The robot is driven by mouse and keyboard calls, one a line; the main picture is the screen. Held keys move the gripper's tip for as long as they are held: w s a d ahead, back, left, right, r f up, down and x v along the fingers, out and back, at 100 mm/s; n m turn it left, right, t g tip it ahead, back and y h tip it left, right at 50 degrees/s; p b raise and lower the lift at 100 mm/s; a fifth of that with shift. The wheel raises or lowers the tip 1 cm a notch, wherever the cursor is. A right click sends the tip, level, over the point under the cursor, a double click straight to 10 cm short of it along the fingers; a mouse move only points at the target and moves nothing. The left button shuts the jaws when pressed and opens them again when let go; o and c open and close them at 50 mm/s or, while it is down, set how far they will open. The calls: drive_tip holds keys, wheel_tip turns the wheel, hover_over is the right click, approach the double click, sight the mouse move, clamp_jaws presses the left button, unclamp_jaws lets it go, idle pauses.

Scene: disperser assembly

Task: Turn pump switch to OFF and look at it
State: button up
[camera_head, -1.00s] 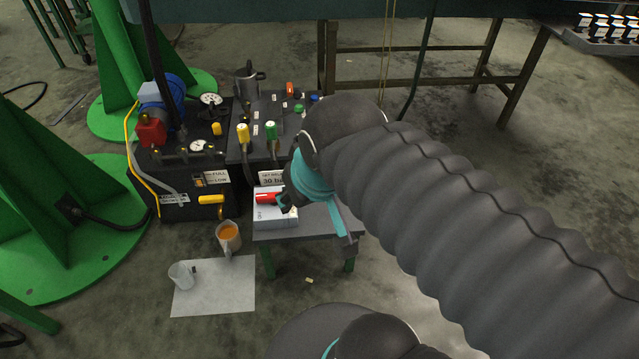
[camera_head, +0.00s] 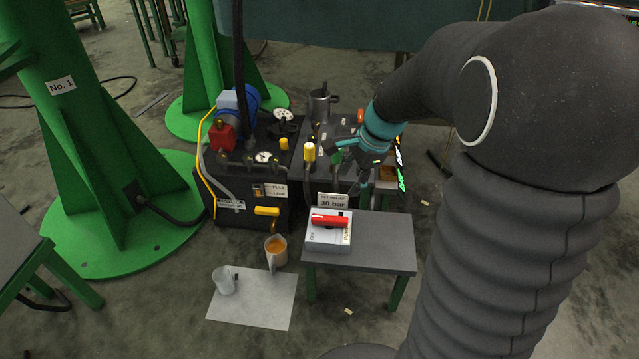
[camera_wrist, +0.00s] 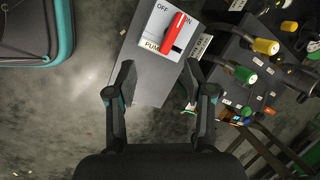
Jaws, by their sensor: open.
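The pump switch (camera_head: 330,220) is a red handle on a light grey box (camera_head: 328,243), which stands on the left part of a small grey table. In the wrist view, the red handle (camera_wrist: 174,34) slants up and right, with its upper end beside the ON label. OFF is printed to its left and PUMP below it, partly hidden. My gripper (camera_head: 352,153) is above the black equipment behind the table, away from the switch. In the wrist view, my gripper (camera_wrist: 158,82) is open with nothing between its fingers, and the switch shows beyond them, fully in view.
A black hydraulic unit (camera_head: 255,210) with gauges, yellow and green valves stands behind the table (camera_head: 385,240). Green steel columns rise at far left.

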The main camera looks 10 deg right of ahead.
sight(331, 218)
drive_tip(key=w+d+f+m+y, duration=0.1)
drive_tip(key=w+d+f+m, duration=0.2)
drive_tip(key=w+f+m, duration=0.55)
drive_tip(key=a+f, duration=0.1)
drive_tip(key=f, duration=0.3)
drive_tip(key=a+f+n+b, duration=0.1)
drive_tip(key=a+f, duration=0.1)
drive_tip(key=f, duration=0.3)
drive_tip(key=a+f+n, duration=0.1)
drive_tip(key=a+f, duration=0.1)
drive_tip(key=f, duration=0.3)
drive_tip(key=shift+s+g+b, duration=0.15)
drive_tip(key=shift+g+b, duration=0.15)
drive_tip(key=shift+b, duration=0.1)
drive_tip(key=shift+c, duration=0.2)
clamp_jaws()
